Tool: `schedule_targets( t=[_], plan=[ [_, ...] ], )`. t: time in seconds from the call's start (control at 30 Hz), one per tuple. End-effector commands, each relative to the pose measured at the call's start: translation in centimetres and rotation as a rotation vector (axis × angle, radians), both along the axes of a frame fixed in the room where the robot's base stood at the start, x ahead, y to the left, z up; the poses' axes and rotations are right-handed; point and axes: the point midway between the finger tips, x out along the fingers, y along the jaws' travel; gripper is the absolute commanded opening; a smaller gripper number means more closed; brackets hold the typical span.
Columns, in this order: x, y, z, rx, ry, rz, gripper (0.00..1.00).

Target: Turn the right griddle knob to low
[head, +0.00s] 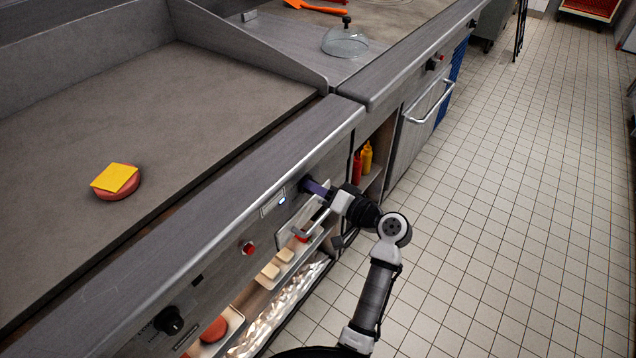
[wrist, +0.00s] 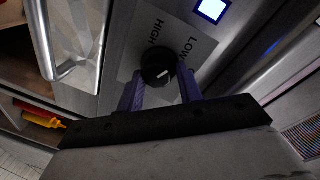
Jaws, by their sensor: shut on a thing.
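The right griddle knob (wrist: 157,70) is round and black with a short white mark on its face. It sits on the steel front panel between my purple fingers in the wrist view. The printed words HIGH and LOW stand beyond it, LOW to the right. The white mark is small, and I cannot tell exactly which setting it points to. My gripper (head: 314,187) reaches the right end of the griddle's front panel in the head view, shut on the knob. There the knob is mostly hidden by the fingers.
The griddle top (head: 200,95) carries a patty with cheese (head: 116,180). A left knob (head: 170,320) and a red button (head: 249,248) sit along the panel. A lit display (head: 283,200) is beside my fingers. Shelves with food and bottles (head: 366,158) lie below. The tiled floor (head: 520,220) is clear.

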Motion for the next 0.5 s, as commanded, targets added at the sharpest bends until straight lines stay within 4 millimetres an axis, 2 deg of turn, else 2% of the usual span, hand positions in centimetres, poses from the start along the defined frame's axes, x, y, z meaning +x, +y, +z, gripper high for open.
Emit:
schedule_targets(
  t=[0.5],
  plan=[
    [0.18, -0.07, -0.10, 0.045, 0.065, -0.005, 0.13]
  ],
)
